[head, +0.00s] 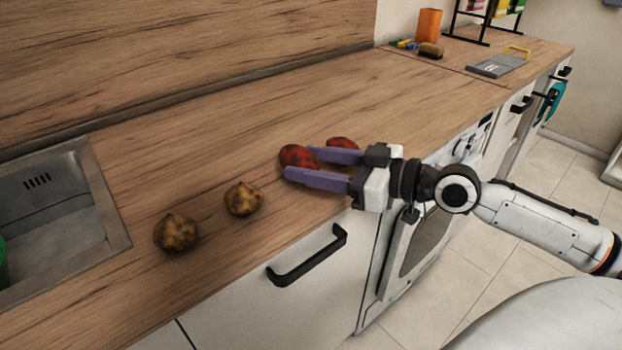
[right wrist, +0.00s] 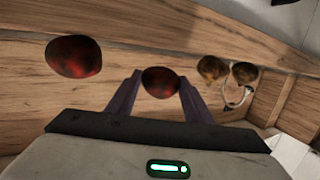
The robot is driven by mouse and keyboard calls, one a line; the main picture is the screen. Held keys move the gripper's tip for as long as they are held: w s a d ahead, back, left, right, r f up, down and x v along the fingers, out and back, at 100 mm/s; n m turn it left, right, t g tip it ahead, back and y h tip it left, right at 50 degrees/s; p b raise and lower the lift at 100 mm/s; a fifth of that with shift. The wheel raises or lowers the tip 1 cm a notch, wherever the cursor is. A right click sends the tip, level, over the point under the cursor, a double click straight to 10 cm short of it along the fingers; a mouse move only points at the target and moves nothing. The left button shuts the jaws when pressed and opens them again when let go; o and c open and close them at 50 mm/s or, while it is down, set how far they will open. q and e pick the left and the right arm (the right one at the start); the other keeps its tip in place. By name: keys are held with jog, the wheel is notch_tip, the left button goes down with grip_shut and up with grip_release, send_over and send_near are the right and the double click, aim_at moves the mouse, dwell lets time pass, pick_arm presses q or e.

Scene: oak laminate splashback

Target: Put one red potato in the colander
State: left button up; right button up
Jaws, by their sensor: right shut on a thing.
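One red potato (head: 298,157) is between the purple fingers of my right gripper (head: 308,166), over the counter near its front edge. In the right wrist view this red potato (right wrist: 160,82) sits between the fingertips (right wrist: 160,88). I cannot tell whether it is lifted off the worktop. A second red potato (head: 342,143) lies just behind the fingers, and it also shows in the right wrist view (right wrist: 73,56). The colander cannot be made out; a green object (head: 2,262) is cut off at the left edge, in the sink. My left gripper is not in view.
An orange block (head: 429,25), a brush and a grey board (head: 498,66) are at the far right end. The worktop's middle back is clear.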

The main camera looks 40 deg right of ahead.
jog(key=shift+f+b, duration=0.55)
jog(key=shift+f, duration=0.95)
jog(key=o, duration=1.1)
